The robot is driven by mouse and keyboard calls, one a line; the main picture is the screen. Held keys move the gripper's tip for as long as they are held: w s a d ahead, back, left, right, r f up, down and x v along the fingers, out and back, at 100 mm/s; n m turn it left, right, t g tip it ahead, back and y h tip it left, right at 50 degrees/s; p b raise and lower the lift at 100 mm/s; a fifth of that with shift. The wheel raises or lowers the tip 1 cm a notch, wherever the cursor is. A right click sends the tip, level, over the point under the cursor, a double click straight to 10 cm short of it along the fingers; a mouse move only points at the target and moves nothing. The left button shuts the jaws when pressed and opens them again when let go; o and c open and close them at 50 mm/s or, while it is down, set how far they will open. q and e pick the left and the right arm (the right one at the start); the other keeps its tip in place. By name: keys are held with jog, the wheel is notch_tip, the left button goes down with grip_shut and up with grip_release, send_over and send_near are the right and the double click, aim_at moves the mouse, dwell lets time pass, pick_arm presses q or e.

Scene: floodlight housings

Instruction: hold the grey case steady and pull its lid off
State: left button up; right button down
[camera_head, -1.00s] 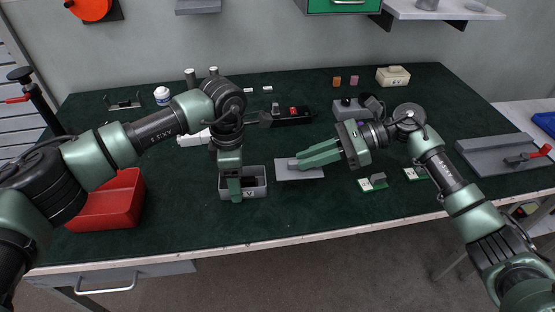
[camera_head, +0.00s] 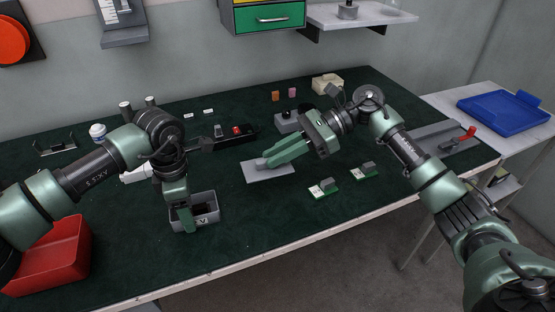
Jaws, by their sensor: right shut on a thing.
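The grey case (camera_head: 212,207) stands open-topped near the front edge of the table, with a small white label on its front. My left gripper (camera_head: 187,226) points down at the left part of the case, touching or overlapping its front wall. How far apart its fingers are is hidden. The lid (camera_head: 281,174), a flat light grey plate, is off the case, to its right and a little behind it, at or just above the table top. My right gripper (camera_head: 264,162) is shut on the lid at its left part, where a small grey knob shows.
Two green circuit boards (camera_head: 323,188) lie right of the lid. A black holder (camera_head: 236,135) and a grey block with a dark knob (camera_head: 290,123) stand behind it. A red bin (camera_head: 60,260) is at front left. A blue tray (camera_head: 503,113) is on the side table.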

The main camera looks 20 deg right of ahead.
pick_arm(q)
jog(key=shift+s+a+f, duration=0.1)
jog(key=shift+s+f, duration=0.05)
jog(key=shift+f, duration=0.2)
jog(key=o, duration=1.6)
jog(key=shift+c, duration=0.2)
jog(key=shift+r, duration=0.1)
jog(key=shift+w, duration=0.2)
jog(key=shift+r, duration=0.15)
jog(key=shift+r, duration=0.2)
notch_tip(320, 180, up, 11)
jog(key=shift+r, duration=0.2)
